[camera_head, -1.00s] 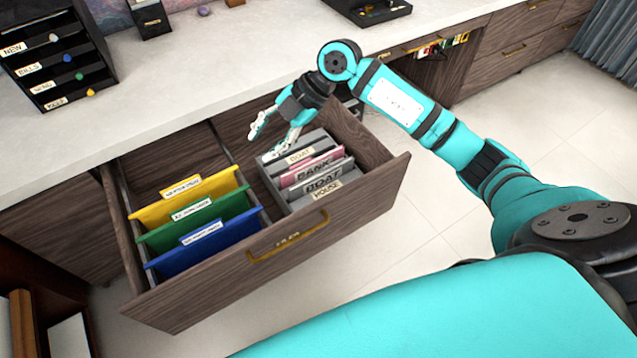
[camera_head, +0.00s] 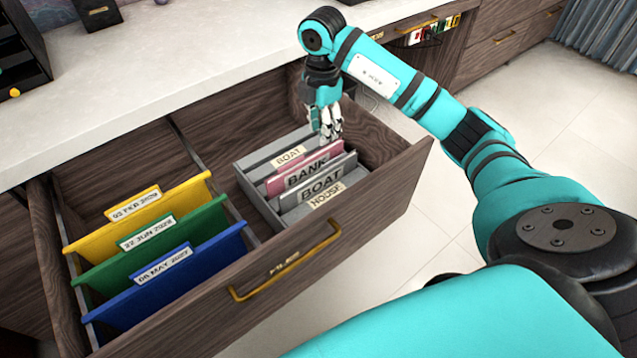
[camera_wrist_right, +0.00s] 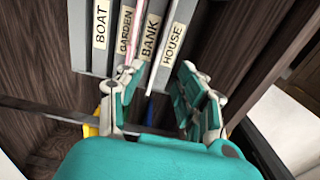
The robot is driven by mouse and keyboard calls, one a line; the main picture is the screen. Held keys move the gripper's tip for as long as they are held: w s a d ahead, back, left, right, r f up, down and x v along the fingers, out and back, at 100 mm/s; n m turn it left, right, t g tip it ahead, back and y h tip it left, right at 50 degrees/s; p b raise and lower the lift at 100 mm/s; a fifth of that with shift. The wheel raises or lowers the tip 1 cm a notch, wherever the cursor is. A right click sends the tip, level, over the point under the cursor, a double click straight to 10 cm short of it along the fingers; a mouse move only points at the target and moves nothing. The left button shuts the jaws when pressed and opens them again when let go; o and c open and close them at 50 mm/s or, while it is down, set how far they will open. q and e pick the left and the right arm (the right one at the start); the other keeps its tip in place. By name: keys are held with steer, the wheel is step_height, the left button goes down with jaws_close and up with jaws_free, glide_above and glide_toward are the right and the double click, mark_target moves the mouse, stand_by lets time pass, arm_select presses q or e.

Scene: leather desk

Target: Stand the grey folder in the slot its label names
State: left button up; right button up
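The grey folder (camera_head: 300,197), marked BOAT, stands in the grey rack (camera_head: 246,177) in the open drawer, behind the HOUSE label and in front of the pink BANK folder (camera_head: 277,184). The rack's BOAT label (camera_head: 290,156) is at the back. In the right wrist view the rack labels read BOAT (camera_wrist_right: 101,24), GARDEN (camera_wrist_right: 124,30), BANK (camera_wrist_right: 149,36) and HOUSE (camera_wrist_right: 173,44). My right gripper (camera_head: 328,138) points down over the rack's right part, its fingers (camera_wrist_right: 148,95) apart and empty. Whether they touch a folder cannot be told. My left gripper is out of view.
Yellow (camera_head: 100,240), green (camera_head: 110,268) and blue (camera_head: 125,308) folders with date labels hang in the drawer's left part. The drawer front (camera_head: 370,215) carries a brass handle. The pale desktop (camera_head: 180,70) lies behind, with a dark organiser (camera_head: 30,55) at left.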

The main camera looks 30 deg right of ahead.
mark_target(322, 171)
step_height(322, 171, down, 11)
steer(key=shift+s+a+b, duration=0.1)
steer(key=shift+b, duration=0.75)
steer(key=f, duration=0.2)
steer(key=f+b, duration=0.1)
steer(key=f, duration=0.2)
steer(key=shift+s+f, duration=0.2)
steer(key=shift+f, duration=0.45)
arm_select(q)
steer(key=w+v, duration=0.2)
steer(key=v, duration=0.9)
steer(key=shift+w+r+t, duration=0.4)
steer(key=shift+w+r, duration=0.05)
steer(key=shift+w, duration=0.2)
arm_select(e)
jaws_close()
steer(key=shift+w, duration=0.1)
